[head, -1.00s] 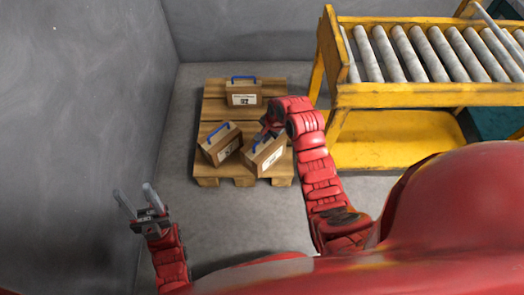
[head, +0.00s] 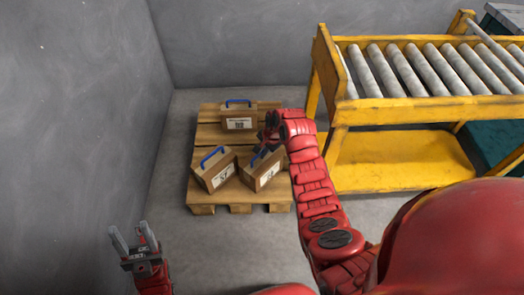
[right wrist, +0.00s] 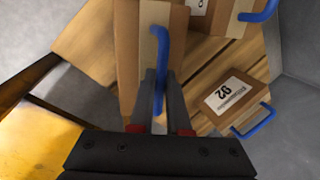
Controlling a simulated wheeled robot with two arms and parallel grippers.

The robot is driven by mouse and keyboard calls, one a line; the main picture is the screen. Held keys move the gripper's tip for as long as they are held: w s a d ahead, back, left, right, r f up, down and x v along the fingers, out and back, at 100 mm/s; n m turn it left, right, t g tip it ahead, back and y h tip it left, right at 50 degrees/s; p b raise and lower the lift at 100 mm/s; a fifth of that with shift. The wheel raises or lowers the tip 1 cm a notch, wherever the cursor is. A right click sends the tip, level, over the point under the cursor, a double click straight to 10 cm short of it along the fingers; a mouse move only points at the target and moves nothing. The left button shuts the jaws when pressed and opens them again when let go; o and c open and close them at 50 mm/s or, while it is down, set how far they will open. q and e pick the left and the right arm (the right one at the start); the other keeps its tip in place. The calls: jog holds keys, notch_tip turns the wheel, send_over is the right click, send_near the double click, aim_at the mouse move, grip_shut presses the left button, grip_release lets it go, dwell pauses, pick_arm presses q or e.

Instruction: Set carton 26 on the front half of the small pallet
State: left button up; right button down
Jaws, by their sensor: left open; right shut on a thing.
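A brown carton with a blue handle (head: 264,170) is over the front right of the small pallet (head: 236,196). Its label number is too small to read surely. My right gripper (head: 268,141) is shut on its handle, which shows between the fingers in the right wrist view (right wrist: 158,62). Whether its base touches the pallet I cannot tell. A second carton (head: 216,172) stands at the front left, close beside it. A third carton (head: 239,119) stands on the back half; its label shows upside down in the right wrist view (right wrist: 232,97). My left gripper (head: 132,233) is open and empty.
A yellow roller conveyor (head: 420,115) stands right of the pallet, with a low yellow shelf (head: 400,160). Grey walls close the left and back. Bare pallet boards lie between the back carton and the front ones.

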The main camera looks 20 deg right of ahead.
jog(key=shift+r, duration=0.15)
jog(key=c, duration=0.9)
grip_release()
